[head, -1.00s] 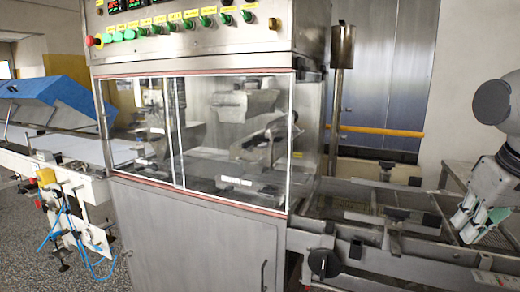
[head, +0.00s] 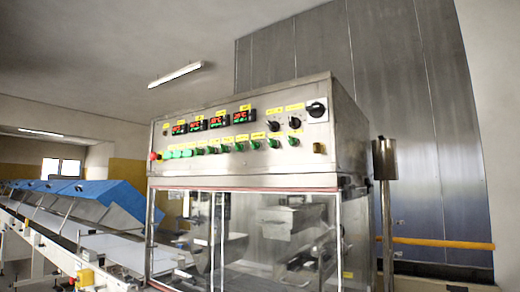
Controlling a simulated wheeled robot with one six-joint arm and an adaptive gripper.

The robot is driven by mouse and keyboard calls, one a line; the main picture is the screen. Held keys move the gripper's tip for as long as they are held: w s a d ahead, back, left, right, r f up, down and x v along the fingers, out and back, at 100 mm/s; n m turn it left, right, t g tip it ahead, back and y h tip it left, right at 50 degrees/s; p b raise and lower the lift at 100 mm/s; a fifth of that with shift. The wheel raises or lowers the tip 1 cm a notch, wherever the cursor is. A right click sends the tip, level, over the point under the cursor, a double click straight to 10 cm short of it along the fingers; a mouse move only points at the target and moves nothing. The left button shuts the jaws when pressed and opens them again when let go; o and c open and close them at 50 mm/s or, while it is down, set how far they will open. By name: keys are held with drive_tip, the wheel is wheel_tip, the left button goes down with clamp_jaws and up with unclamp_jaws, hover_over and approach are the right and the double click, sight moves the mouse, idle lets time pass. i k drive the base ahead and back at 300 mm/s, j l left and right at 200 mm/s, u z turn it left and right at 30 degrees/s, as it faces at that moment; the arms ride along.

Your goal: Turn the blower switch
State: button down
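The steel control panel (head: 225,161) is on the upper front of the machine, in the middle of the head view. It carries a row of green switches and buttons (head: 255,144) under small yellow labels. Two black knobs, one on the left (head: 273,126) and one on the right (head: 295,124), sit above the row's right end. A larger black rotary switch (head: 317,109) is at the panel's upper right. A red button (head: 153,156) is at the left end. The label text is too small to read, so I cannot tell which is the blower switch. My gripper is not in view.
Several lit displays (head: 215,122) line the panel's top. Clear enclosure windows (head: 270,235) lie below it. A steel post (head: 385,200) and a yellow rail (head: 435,243) stand at right. A conveyor with blue covers (head: 100,205) runs along the left.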

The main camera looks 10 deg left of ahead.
sight(238, 147)
drive_tip(key=j+u, duration=0.15)
drive_tip(key=j, duration=0.3)
drive_tip(key=i+j+u, duration=0.15)
drive_tip(key=j, duration=0.25)
drive_tip(key=i+j+u, duration=0.15)
drive_tip(key=j, duration=0.3)
